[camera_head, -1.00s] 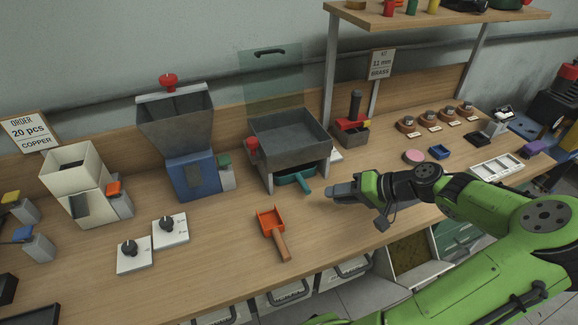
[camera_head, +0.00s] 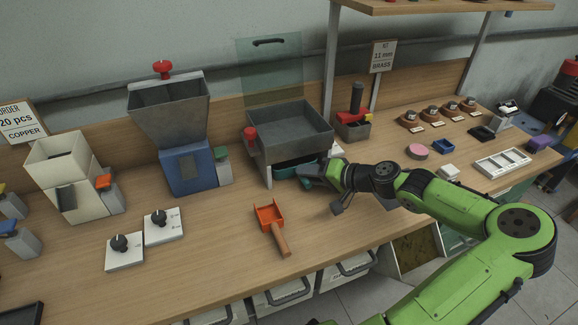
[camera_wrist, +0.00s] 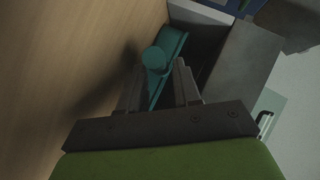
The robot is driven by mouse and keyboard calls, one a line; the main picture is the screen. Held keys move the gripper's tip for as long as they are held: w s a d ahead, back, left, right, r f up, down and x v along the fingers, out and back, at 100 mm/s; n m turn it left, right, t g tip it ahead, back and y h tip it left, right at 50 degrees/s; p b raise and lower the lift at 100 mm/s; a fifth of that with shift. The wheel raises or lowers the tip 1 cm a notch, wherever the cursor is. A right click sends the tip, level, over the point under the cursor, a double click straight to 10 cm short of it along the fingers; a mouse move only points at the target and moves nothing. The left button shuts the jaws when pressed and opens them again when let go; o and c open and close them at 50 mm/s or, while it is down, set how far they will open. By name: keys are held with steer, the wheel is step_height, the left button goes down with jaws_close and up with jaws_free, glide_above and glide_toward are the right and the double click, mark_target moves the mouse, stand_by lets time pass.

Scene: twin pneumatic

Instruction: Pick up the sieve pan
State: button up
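The sieve pan (camera_head: 284,171) is teal and sits in the opening under a grey box-shaped sieve stand (camera_head: 290,128). Its handle points out toward the front and is partly hidden by my gripper (camera_head: 311,173) in the head view. In the wrist view, the pan (camera_wrist: 173,40) and the round end of its handle (camera_wrist: 154,59) show. My gripper (camera_wrist: 158,75) has its two fingers apart, one on each side of the handle. A gap seems to remain beside the handle; contact is not clear.
An orange scoop (camera_head: 269,217) with a wooden handle lies in front of the stand. A blue-based hopper (camera_head: 189,172) stands to the left and a small bin with a red part (camera_head: 353,128) to the right. The bench top between the scoop and my arm is clear.

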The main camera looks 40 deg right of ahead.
steer(key=shift+w+a+f, duration=0.1)
steer(key=shift+w+f, duration=0.1)
steer(key=shift+w, duration=0.1)
steer(key=shift+s+r, duration=0.1)
jaws_close()
steer(key=shift+r, duration=0.1)
